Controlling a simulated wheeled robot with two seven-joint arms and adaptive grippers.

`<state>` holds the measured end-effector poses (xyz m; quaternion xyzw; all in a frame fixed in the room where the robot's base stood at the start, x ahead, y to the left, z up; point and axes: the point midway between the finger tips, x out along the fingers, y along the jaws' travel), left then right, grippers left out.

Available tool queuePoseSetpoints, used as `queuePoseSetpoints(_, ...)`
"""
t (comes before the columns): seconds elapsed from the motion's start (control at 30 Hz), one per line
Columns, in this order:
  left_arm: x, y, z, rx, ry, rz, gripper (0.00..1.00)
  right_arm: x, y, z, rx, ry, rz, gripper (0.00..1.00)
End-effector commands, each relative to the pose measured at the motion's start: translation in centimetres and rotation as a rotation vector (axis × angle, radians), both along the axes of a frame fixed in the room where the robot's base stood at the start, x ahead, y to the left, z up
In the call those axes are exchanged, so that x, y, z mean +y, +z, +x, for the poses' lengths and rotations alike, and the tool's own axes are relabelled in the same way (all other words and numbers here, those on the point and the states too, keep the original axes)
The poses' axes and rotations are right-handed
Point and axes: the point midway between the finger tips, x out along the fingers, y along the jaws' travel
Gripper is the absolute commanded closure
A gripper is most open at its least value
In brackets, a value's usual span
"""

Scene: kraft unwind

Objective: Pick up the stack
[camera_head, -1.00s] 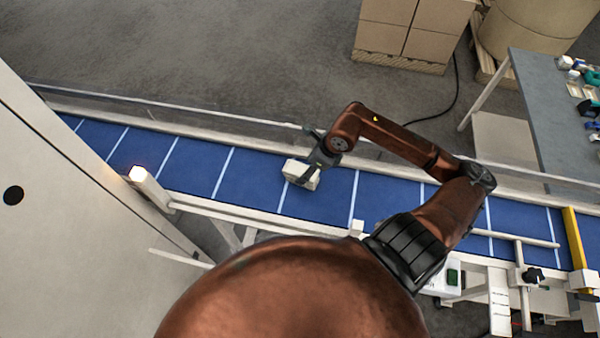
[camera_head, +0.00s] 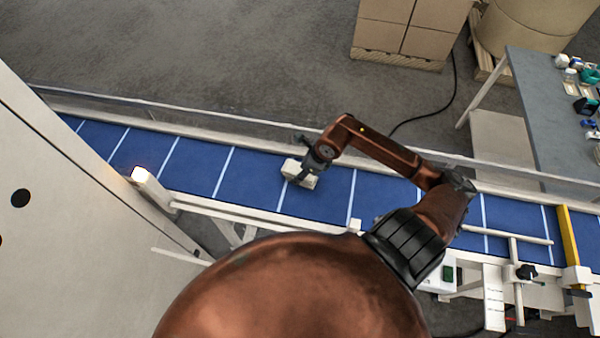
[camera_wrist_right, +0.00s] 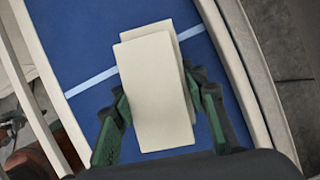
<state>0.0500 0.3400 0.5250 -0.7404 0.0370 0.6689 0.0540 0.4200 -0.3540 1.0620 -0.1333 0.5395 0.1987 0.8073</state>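The stack (camera_head: 299,174) is a small pale block of layered pieces at the blue conveyor belt (camera_head: 250,178), near mid-picture in the head view. In the right wrist view the stack (camera_wrist_right: 158,92) fills the middle, its top piece offset from the one beneath. My right gripper (camera_head: 308,172) is at the stack, partly covering it. In the wrist view its dark and green fingers (camera_wrist_right: 160,90) stand on either side, close against its long edges. I cannot tell whether they press on it, or whether it rests on the belt. My left gripper is not in view.
A clear guard rail (camera_head: 230,137) runs along the belt's far side. A lit post (camera_head: 140,174) and a pale cabinet (camera_head: 60,240) stand at left. A yellow bar (camera_head: 569,238) crosses the belt at right. Cardboard boxes (camera_head: 405,28) and a grey table (camera_head: 550,110) stand beyond.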

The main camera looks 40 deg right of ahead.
Motion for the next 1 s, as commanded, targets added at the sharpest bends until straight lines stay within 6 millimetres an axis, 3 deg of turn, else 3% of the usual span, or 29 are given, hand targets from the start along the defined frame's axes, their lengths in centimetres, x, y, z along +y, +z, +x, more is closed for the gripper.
queuePoseSetpoints(0.3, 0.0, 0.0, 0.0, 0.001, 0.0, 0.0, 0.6, 0.0, 0.0, 0.0, 0.001, 0.0, 0.0, 0.83)
queuePoseSetpoints(0.67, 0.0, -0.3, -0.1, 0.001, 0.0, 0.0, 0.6, -0.1, 0.3, 0.0, -0.001, 0.001, -0.001, 0.84)
queuePoseSetpoints(0.9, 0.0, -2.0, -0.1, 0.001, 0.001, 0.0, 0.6, -0.1, 2.9, 0.2, -0.006, 0.003, -0.006, 0.84)
queuePoseSetpoints(1.0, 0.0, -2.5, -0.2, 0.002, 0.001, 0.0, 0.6, -0.6, 4.6, -1.6, 0.0, 0.002, -0.006, 0.84)
